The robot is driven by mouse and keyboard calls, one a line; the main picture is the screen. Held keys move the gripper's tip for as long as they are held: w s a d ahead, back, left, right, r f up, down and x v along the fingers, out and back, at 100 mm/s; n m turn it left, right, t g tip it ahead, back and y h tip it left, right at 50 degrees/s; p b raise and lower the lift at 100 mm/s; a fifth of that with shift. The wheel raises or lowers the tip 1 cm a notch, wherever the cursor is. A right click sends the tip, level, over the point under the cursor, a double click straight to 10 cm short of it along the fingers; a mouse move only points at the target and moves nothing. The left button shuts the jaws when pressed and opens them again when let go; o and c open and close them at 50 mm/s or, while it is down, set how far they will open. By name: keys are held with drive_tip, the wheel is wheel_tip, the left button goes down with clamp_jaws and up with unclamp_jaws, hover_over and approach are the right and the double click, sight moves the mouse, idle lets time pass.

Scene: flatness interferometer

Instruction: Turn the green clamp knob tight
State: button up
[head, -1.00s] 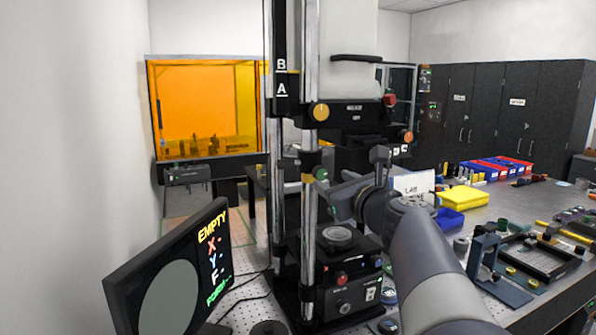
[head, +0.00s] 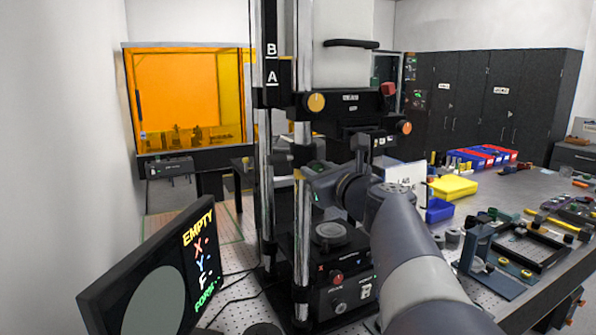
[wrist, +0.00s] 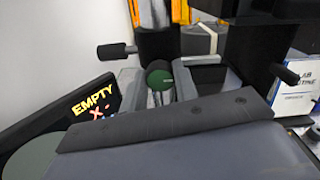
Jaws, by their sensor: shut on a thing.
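The green clamp knob (wrist: 160,79) shows in the wrist view as a round dark-green cap on a shiny stem, between the two grey fingers. My gripper (wrist: 164,72) is shut on the knob. In the head view my gripper (head: 308,178) is at the chrome column (head: 301,235) of the interferometer, and its body hides most or all of the knob there. Only small green patches show around the gripper. I cannot tell how far the knob is turned.
A tilted monitor reading EMPTY (head: 150,270) stands at the left. A round stage (head: 330,233) sits below my gripper. An orange knob (head: 316,102) is above it. The bench at right holds a yellow tray (head: 453,188), a blue bin (head: 438,210) and a fixture (head: 490,265).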

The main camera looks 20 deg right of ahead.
drive_tip(key=c, duration=0.4)
drive_tip(key=shift+o, duration=0.2)
drive_tip(key=shift+f+n+b, duration=0.1)
drive_tip(key=shift+n+b, duration=0.2)
drive_tip(key=shift+b, duration=0.2)
drive_tip(key=shift+n+b, duration=6.85)
drive_tip(key=shift+n, duration=1.45)
drive_tip(key=o, duration=1)
drive_tip(key=shift+c, duration=0.2)
